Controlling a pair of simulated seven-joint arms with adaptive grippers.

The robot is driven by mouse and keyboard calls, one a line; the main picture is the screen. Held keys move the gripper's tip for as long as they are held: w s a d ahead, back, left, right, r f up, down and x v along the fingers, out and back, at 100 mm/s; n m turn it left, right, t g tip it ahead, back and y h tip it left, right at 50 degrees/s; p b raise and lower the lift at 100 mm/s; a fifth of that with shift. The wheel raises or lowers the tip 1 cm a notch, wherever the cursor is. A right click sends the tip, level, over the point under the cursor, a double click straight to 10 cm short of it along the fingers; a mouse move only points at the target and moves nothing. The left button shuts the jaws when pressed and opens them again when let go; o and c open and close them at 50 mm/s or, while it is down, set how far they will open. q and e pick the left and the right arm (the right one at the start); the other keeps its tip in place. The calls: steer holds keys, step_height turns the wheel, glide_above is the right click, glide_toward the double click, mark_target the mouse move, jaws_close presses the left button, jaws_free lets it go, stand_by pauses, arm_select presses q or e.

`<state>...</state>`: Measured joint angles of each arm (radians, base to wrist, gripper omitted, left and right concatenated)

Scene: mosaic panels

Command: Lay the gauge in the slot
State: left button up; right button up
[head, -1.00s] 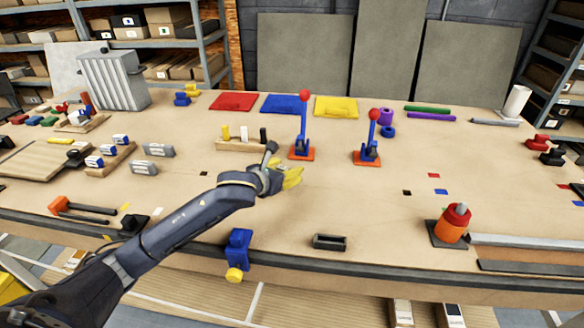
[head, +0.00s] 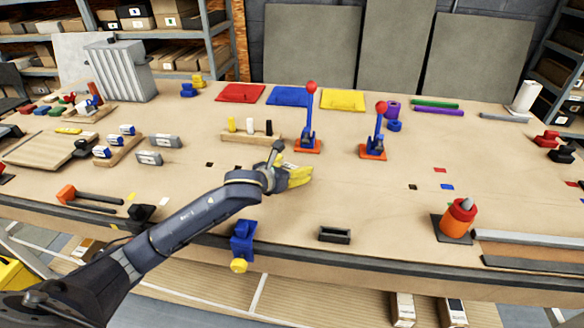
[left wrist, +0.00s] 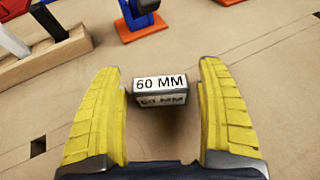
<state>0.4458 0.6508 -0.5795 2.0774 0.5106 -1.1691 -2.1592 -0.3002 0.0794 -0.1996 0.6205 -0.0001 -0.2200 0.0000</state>
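A small dark block with a white "60 MM" label, the gauge (left wrist: 160,92), lies on the table in the left wrist view. My left gripper (left wrist: 162,115) is open, with its yellow fingers on either side of the gauge and a gap showing at each side. In the head view my left gripper (head: 299,177) is low over the middle of the table and mostly hides the gauge. A dark, open-topped rectangular holder (head: 334,235), which looks like the slot, sits near the front edge, empty. My right gripper is not in view.
Two levers on orange bases, the left one (head: 308,140) and the right one (head: 374,145), stand behind the gripper. A wooden block with pegs (head: 250,138) is behind left. A blue clamp (head: 242,238) is on the front edge. An orange-red bottle (head: 459,220) stands at right.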

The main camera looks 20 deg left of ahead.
arm_select(q)
steer(key=shift+r, duration=0.2)
steer(key=v, duration=1.1)
steer(key=shift+s, duration=0.25)
steer(key=shift+s+a+r, duration=0.1)
steer(key=shift+s, duration=0.15)
steer(key=c, duration=0.7)
steer(key=shift+o, duration=0.2)
